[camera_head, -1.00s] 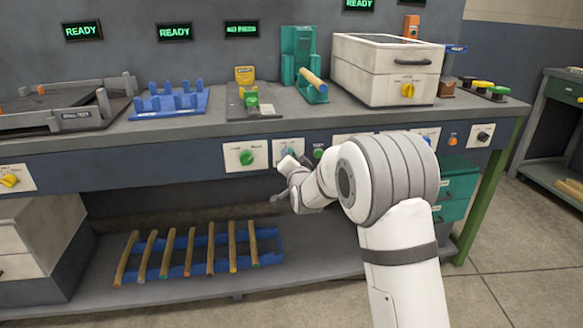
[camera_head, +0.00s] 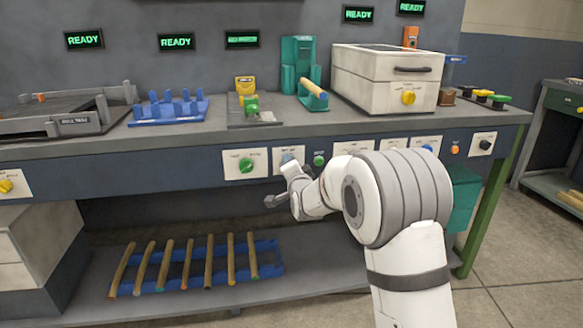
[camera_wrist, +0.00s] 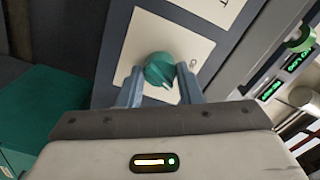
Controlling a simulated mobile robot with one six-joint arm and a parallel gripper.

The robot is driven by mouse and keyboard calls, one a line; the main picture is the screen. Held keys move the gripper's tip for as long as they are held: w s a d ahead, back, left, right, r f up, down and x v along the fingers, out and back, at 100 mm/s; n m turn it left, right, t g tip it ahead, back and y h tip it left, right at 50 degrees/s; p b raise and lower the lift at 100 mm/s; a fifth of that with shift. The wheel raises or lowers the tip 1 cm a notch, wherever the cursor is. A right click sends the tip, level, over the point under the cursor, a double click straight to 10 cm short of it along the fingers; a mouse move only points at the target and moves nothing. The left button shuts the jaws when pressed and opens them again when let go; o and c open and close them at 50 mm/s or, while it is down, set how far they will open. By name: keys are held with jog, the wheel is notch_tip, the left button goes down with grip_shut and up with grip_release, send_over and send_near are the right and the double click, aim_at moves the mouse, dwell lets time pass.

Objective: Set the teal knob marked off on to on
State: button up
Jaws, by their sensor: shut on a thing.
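The teal knob (camera_wrist: 158,69) sits on a pale plate (camera_wrist: 195,45) in the wrist view. A small white mark shows at its lower edge, near a partly hidden printed label. My gripper (camera_wrist: 160,78) is shut on the knob, one finger on each side. In the head view my gripper (camera_head: 290,163) is at the pale plate (camera_head: 279,152) on the bench's front panel, and it hides most of the knob. The full off and on lettering cannot be read.
A green knob (camera_head: 246,165) on its own plate is just left, and a green button (camera_head: 319,160) is just right. The benchtop (camera_head: 210,133) overhangs above. Below, several wooden rods lie on a blue rack (camera_head: 268,262) on the lower shelf.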

jog(key=o, duration=1)
jog(key=shift+p+v, duration=0.7)
jog(key=shift+v, duration=3.15)
jog(key=s+d+r+n+g+h+p, duration=0.25)
jog(key=s+d+r+p, duration=0.3)
jog(key=r+p, duration=0.35)
jog(key=s+d+r+n+g+p, duration=0.2)
jog(key=s+d+r+g+p, duration=0.2)
jog(key=s+p, duration=0.3)
jog(key=s+d+r+n+g+h+p, duration=0.1)
jog(key=s+d+r+g+p, duration=0.3)
jog(key=s, duration=1.1)
jog(key=s+d+r+n+g+h+p, duration=0.1)
jog(key=s+d+r+n+g+p, duration=0.2)
jog(key=s+d+r+p, duration=0.3)
jog(key=shift+s+d+r+n+g+h+p, duration=0.15)
jog(key=shift+s+r+p, duration=0.3)
jog(key=shift+s+p, duration=0.45)
jog(key=shift+s+d+r+n+g+p, duration=0.1)
jog(key=shift+s+r+g+p, duration=0.25)
jog(key=shift+s+p, duration=0.5)
jog(key=shift+s+d+r+n+g+h+p, duration=0.15)
jog(key=shift+s+r+p, duration=0.35)
jog(key=shift+s+p, duration=0.4)
